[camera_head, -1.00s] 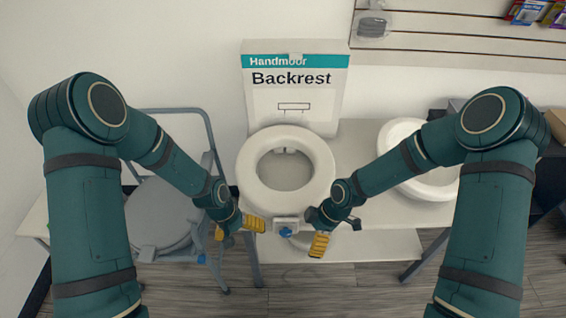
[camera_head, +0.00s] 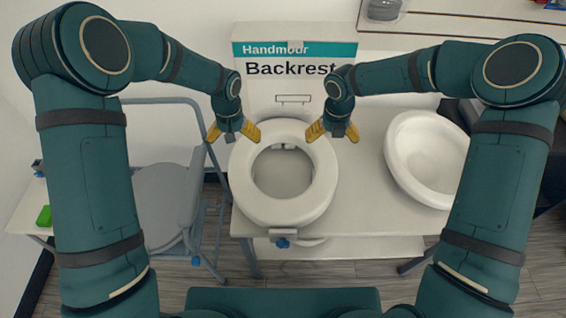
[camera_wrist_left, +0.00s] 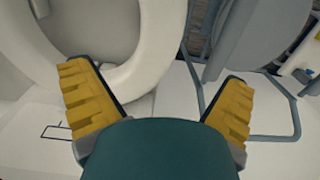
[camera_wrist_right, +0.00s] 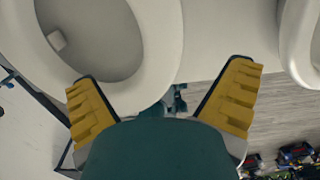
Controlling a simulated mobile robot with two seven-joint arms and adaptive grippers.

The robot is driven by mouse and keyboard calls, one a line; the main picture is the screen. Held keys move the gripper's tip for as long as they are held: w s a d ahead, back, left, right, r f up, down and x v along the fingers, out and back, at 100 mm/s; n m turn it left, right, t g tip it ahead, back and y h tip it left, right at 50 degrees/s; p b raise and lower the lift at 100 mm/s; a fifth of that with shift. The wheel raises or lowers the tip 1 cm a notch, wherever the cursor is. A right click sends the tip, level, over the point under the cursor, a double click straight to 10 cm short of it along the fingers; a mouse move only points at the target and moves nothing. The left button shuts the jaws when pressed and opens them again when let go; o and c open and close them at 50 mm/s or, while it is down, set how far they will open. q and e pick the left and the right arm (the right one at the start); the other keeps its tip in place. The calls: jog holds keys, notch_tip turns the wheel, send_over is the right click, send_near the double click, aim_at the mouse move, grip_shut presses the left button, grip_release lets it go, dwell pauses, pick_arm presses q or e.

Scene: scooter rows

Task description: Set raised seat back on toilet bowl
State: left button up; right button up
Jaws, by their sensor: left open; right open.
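The raised seat (camera_head: 255,205) is a thick white ring on the white table in the middle of the head view. A blue knob (camera_head: 282,243) is at its front edge. Its opening shows grey inside; whether a bowl lies beneath is unclear. My left gripper (camera_head: 232,132) is open and empty at the ring's back left. My right gripper (camera_head: 334,131) is open and empty at its back right. The ring also shows in the left wrist view (camera_wrist_left: 158,45) and right wrist view (camera_wrist_right: 160,50), with no clear grip on it.
A second white oval basin (camera_head: 400,165) lies at the right of the table (camera_head: 355,215). A boxed Backrest sign (camera_head: 290,90) stands close behind the grippers. A grey folding chair (camera_head: 165,200) stands left.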

aim_at(240, 164)
pick_arm(q)
notch_tip(240, 164, down, 14)
jog(key=shift+s+r, duration=0.1)
pick_arm(e)
notch_tip(240, 164, down, 14)
jog(key=shift+s+r, duration=0.1)
pick_arm(q)
jog(key=c, duration=1.1)
pick_arm(e)
jog(key=c, duration=1.1)
